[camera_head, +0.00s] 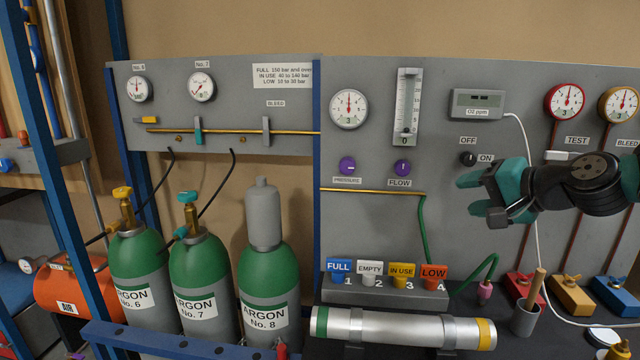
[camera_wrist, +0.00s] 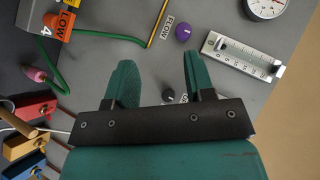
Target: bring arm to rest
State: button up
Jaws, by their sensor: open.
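My gripper (camera_head: 466,196) is at the right in the head view, with teal fingers spread open and nothing between them. It is in front of the grey panel (camera_head: 450,150), near the black OFF/ON knob (camera_head: 467,158). In the wrist view my gripper (camera_wrist: 155,75) also shows open and empty, and the black knob (camera_wrist: 168,95) appears between and beyond the fingers. My arm reaches in from the right edge of the head view.
Green argon cylinders (camera_head: 205,275) stand at the left behind a blue rail (camera_head: 190,340). Purple knobs, a flowmeter (camera_head: 407,105) and gauges are on the panel. Below are coloured tags (camera_head: 401,272), a silver tube (camera_head: 400,328), a cup (camera_head: 524,318) and coloured blocks. A white cable (camera_head: 530,150) hangs near my gripper.

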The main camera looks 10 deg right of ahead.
jog(key=s+a+f+n+g+y, duration=0.1)
jog(key=s+a+n+g, duration=0.15)
jog(key=a, duration=0.45)
jog(key=s+a+f+n+g+y, duration=0.1)
jog(key=s+a+n+g, duration=0.2)
jog(key=a, duration=0.4)
jog(key=s+a+f+n+g+h, duration=0.1)
jog(key=s+a+n+g, duration=0.2)
jog(key=s, duration=0.6)
jog(key=s+a+f+n+g+h, duration=0.1)
jog(key=s+a+f+n+g, duration=0.1)
jog(key=s+a+n+g, duration=0.2)
jog(key=s+a+n, duration=0.3)
jog(key=s+n, duration=0.1)
jog(key=shift+s, duration=0.35)
jog(key=shift+a, duration=0.1)
jog(key=shift+c, duration=0.2)
jog(key=shift+c, duration=0.4)
